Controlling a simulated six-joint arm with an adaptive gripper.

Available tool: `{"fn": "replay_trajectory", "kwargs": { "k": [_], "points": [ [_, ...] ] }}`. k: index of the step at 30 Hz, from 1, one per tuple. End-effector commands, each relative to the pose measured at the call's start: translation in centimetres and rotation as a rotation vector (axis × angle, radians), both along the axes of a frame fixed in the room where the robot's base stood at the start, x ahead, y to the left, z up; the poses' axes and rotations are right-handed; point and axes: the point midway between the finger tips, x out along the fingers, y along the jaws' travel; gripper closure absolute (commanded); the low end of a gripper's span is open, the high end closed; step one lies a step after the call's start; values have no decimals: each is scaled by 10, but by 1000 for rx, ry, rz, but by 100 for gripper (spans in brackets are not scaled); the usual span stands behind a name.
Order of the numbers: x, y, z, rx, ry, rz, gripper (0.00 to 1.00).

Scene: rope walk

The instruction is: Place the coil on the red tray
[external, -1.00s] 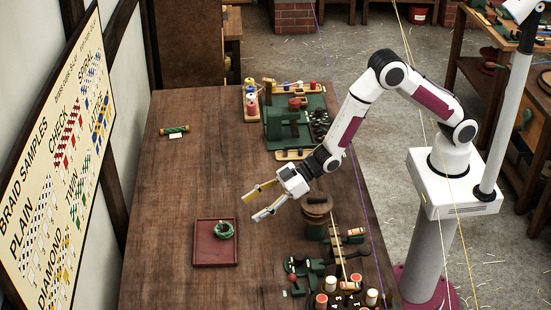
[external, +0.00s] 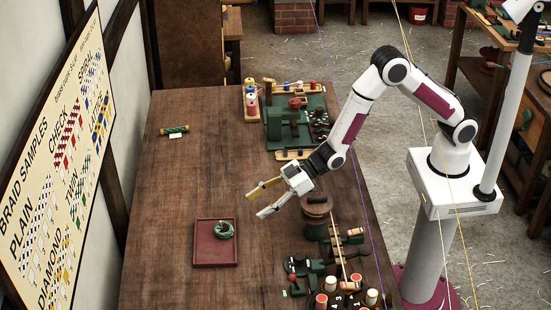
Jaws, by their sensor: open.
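The green coil (external: 224,230) lies on the red tray (external: 204,256), in its upper right part, inside the rim. The tray sits flat on the brown table. My gripper (external: 258,202) is open and empty. It is above the table, up and to the right of the tray, apart from both coil and tray. Its fingers point to the left.
A green machine with spools (external: 289,127) stands at the table's far right. A wooden reel (external: 316,205) and a rope-making device with several bobbins (external: 335,275) stand at the right edge. A green rope bundle (external: 174,130) lies far left. The table's middle is clear.

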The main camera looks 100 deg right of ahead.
Motion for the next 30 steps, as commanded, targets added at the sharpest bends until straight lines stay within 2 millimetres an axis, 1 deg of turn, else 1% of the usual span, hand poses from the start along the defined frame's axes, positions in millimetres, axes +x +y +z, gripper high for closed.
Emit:
{"fn": "replay_trajectory", "kwargs": {
  "k": [8, 13, 20, 26, 30],
  "points": [
    [-1, -2, 4, -3, 4, -4, 45],
    [-4, -8, 18, -11, 16, -15, 45],
    [-18, -26, 53, -34, 55, -45, 45],
    [-39, -45, 87, -55, 102, -78, 45],
    [-58, -58, 108, -69, 135, -100, 45]
  ]
}}
